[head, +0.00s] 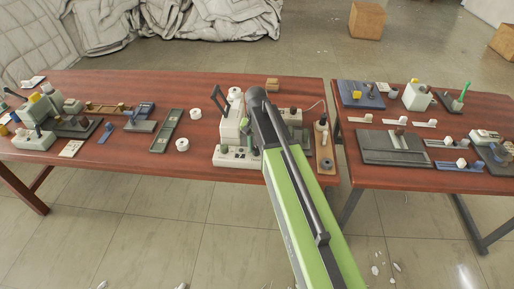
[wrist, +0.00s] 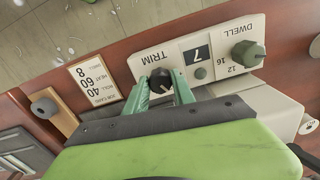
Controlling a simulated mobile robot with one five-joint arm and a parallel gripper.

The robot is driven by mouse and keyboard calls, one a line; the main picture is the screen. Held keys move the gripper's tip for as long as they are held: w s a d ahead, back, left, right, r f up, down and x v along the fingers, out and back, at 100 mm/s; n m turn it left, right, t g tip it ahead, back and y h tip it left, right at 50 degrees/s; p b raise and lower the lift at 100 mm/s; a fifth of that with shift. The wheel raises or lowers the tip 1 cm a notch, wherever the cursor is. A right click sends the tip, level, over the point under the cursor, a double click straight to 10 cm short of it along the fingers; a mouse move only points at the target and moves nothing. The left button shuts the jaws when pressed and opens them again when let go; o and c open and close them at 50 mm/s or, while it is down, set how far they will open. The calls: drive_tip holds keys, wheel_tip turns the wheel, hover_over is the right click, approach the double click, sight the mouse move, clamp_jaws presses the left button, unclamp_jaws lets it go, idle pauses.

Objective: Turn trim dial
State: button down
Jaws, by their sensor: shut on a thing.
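In the wrist view the trim dial (wrist: 161,78) is a small dark knob with a pale pointer mark, on a cream panel (wrist: 150,62) beside the word TRIM. The lettering appears upside down. My gripper (wrist: 161,90) has its two green fingers on either side of the dial, shut on it. A window showing 7 (wrist: 197,54) and a green DWELL knob (wrist: 247,53) sit to the right. In the head view the panel is the front of a white machine (head: 231,130) on the red-brown table (head: 195,110). My arm hides the dial there.
A job card (wrist: 95,83) lies left of the panel, beside a wooden block with a dark round peg (wrist: 44,107). In the head view, white rolls (head: 182,144) and a green tray (head: 167,130) stand left of the machine. A second table (head: 390,178) stands right, across a gap.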

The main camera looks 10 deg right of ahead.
sight(256, 149)
drive_tip(key=shift+m, duration=0.3)
drive_tip(key=c, duration=1.1)
unclamp_jaws()
drive_tip(key=shift+o, duration=0.2)
drive_tip(key=shift+r, duration=0.1)
wheel_tip(256, 149, up, 17)
drive_tip(key=p, duration=1.7)
